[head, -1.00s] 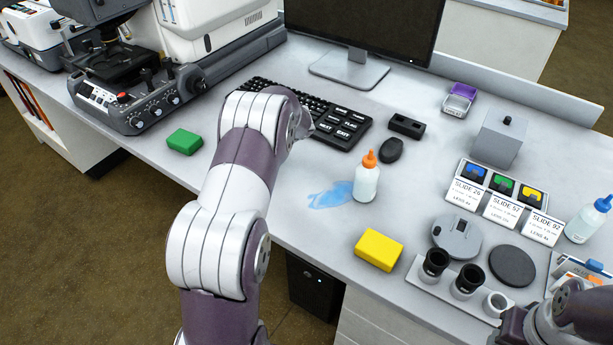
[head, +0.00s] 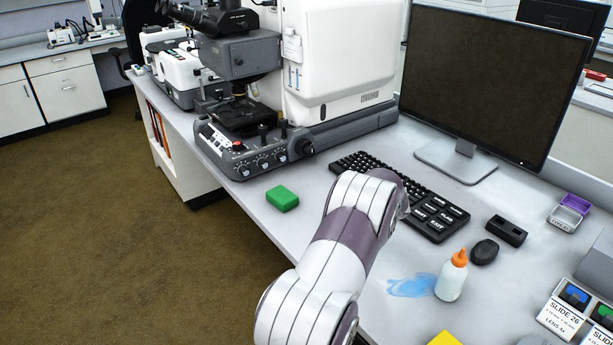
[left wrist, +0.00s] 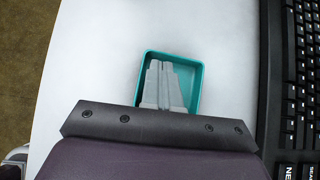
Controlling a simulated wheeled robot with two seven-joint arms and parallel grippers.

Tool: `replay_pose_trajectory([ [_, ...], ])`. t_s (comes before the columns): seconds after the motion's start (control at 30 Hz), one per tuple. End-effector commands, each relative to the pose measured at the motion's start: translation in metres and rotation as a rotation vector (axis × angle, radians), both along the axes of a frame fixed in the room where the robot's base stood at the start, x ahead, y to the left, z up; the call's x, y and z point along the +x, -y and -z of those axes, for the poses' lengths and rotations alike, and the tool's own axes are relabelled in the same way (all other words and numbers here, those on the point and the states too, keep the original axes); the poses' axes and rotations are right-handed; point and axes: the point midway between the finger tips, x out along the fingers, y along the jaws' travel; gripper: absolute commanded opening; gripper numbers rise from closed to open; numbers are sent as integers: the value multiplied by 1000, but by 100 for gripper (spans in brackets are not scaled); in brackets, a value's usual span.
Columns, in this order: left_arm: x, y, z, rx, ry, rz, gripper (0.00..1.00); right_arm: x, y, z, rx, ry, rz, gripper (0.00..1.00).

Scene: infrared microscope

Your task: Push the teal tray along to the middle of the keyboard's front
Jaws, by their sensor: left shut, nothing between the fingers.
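The teal tray (left wrist: 194,108) shows in the left wrist view as a small open rectangular tray on the pale desk, left of the black keyboard (left wrist: 291,95), with a strip of bare desk between them. My left gripper (left wrist: 165,66) is shut and empty, its fingers over or inside the tray; I cannot tell whether they touch its wall. The near part of the tray is hidden by my fingers and wrist. In the head view my left arm hides the tray, the gripper and part of the keyboard (head: 432,213). My right gripper is not in view.
A green block (head: 282,198) lies on the desk left of my arm. A glue bottle (head: 451,277) stands beside a blue spill (head: 412,286). A mouse (head: 484,252), a monitor (head: 492,85) and the microscope (head: 250,125) border the keyboard area.

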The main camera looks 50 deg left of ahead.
Motion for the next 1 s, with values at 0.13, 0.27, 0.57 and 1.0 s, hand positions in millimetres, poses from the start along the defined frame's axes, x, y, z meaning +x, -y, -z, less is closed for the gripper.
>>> replay_pose_trajectory([
  [0.13, 1, 0, -27, 4, 6, 0, 0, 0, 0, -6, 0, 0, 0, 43],
  [0.27, 1, -6, -48, 2, 5, -2, 0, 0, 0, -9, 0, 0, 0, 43],
  [0.57, 9, -104, -46, 2, 5, -5, 0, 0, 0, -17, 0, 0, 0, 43],
  [1.0, 18, -204, -46, 3, 5, -1, 0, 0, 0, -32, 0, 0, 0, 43],
])
